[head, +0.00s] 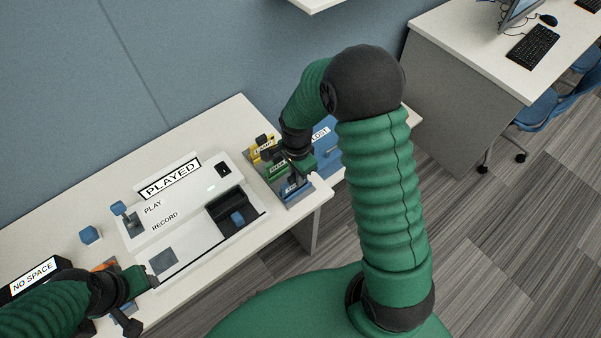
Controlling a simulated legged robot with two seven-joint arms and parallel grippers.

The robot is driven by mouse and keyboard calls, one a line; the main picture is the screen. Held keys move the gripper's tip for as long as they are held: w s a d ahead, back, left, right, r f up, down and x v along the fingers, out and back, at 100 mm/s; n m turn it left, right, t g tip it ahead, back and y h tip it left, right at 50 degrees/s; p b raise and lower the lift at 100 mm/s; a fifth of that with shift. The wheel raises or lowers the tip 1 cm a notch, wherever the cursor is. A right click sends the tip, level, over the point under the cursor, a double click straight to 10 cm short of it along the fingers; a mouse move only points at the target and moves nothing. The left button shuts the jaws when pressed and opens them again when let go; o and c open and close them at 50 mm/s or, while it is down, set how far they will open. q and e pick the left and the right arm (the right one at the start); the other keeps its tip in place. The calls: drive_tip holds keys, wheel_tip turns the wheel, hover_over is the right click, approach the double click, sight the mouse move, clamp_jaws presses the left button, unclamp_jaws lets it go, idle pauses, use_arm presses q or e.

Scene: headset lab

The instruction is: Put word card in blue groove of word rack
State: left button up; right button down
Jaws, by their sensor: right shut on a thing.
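The word rack (296,201) stands at the right end of the white table. It has a yellow row (256,147) at the back, a green row in the middle and a blue row at the front, with small word cards in them. My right gripper (299,167) is over the rack's right side, pointing down and shut on a word card, which is mostly hidden by the fingers. I cannot tell whether that card touches the blue groove. My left gripper (145,299) is low at the left, near the front edge of the table; its jaw opening is unclear.
A white device (165,225) marked PLAYED, PLAY and RECORD fills the table's middle. A blue cube (89,235) and a NO SPACE sign (35,278) are at the left. A blue bin (326,139) marked LOST is just right of the rack.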

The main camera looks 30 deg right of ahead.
drive_tip(key=shift+a+r, duration=0.1)
drive_tip(key=shift+a, duration=0.85)
drive_tip(key=shift+w+d+f, duration=0.1)
drive_tip(key=shift+d+f, duration=0.1)
drive_tip(key=c, duration=1.4)
unclamp_jaws()
drive_tip(key=d, duration=0.3)
drive_tip(key=shift+d+f, duration=0.25)
drive_tip(key=shift+f, duration=0.15)
drive_tip(key=shift+d, duration=0.15)
drive_tip(key=shift+a, duration=0.25)
drive_tip(key=shift+a+r, duration=0.75)
drive_tip(key=shift+a, duration=0.2)
drive_tip(key=r, duration=0.4)
drive_tip(key=shift+w+a, duration=0.1)
drive_tip(key=shift+a, duration=0.25)
wheel_tip(320, 180, up, 7)
drive_tip(key=d, duration=0.2)
use_arm(q)
drive_tip(key=shift+w, duration=0.1)
use_arm(e)
drive_tip(key=s+a+f+n+t, duration=0.2)
drive_tip(key=s+a+n, duration=0.5)
drive_tip(key=n, duration=1)
drive_tip(key=shift+s+a+f+t, duration=0.15)
drive_tip(key=shift+s+a+t, duration=0.2)
drive_tip(key=shift+s, duration=0.9)
